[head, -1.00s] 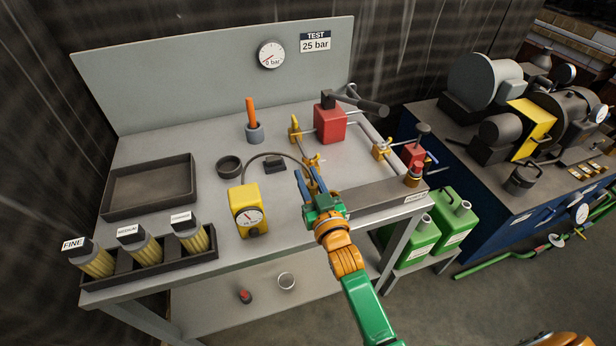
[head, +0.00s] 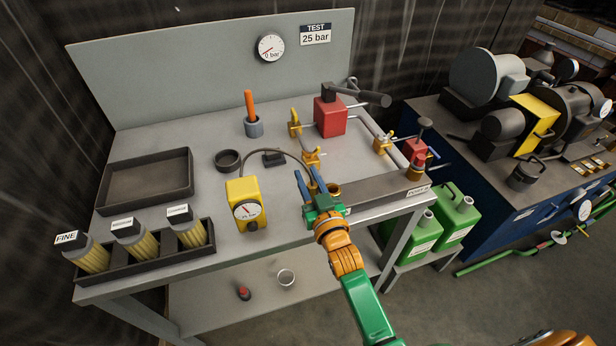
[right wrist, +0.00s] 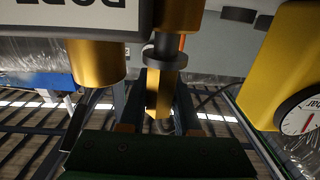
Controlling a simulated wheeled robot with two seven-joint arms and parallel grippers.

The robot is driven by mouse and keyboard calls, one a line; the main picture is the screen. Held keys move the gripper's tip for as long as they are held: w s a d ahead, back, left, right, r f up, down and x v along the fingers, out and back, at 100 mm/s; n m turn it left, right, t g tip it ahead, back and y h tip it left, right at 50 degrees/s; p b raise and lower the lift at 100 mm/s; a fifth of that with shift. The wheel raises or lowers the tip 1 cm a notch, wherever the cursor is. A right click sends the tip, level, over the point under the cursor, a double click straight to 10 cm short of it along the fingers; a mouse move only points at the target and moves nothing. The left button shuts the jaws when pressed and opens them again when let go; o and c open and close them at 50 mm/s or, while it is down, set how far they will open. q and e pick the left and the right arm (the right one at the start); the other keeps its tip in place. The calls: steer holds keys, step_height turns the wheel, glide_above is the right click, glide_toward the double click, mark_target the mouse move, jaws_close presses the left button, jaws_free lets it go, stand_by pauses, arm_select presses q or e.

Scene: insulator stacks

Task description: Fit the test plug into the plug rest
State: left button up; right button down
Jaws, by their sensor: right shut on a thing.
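My right gripper (head: 312,184) is over the bench's front part, its fingers shut on a narrow brass piece (right wrist: 158,95). This looks like the test plug; in the head view the fingers mostly hide it. In the right wrist view a dark collar (right wrist: 164,58) shows at its far end; I cannot tell whether they are joined. A brass cylinder (right wrist: 95,62) stands beside the fingers, apart from them, and shows as a brass ring in the head view (head: 334,188). A small dark block (head: 273,159) lies behind; I cannot tell which thing is the plug rest. My left gripper is not in view.
A yellow gauge box (head: 246,204) with a dark hose stands left of the gripper. A labelled grey rail (head: 385,187) runs to the right. Yellow clamps (head: 311,158) and a red block (head: 329,117) stand behind. Bare bench lies between the box and the tray (head: 105,202).

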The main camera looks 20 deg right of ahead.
steer(key=shift+f+b, duration=0.4)
steer(key=shift+f, duration=0.2)
steer(key=c, duration=0.5)
jaws_free()
steer(key=shift+c, duration=0.2)
steer(key=shift+s, duration=0.1)
steer(key=s, duration=0.7)
steer(key=shift+d, duration=0.1)
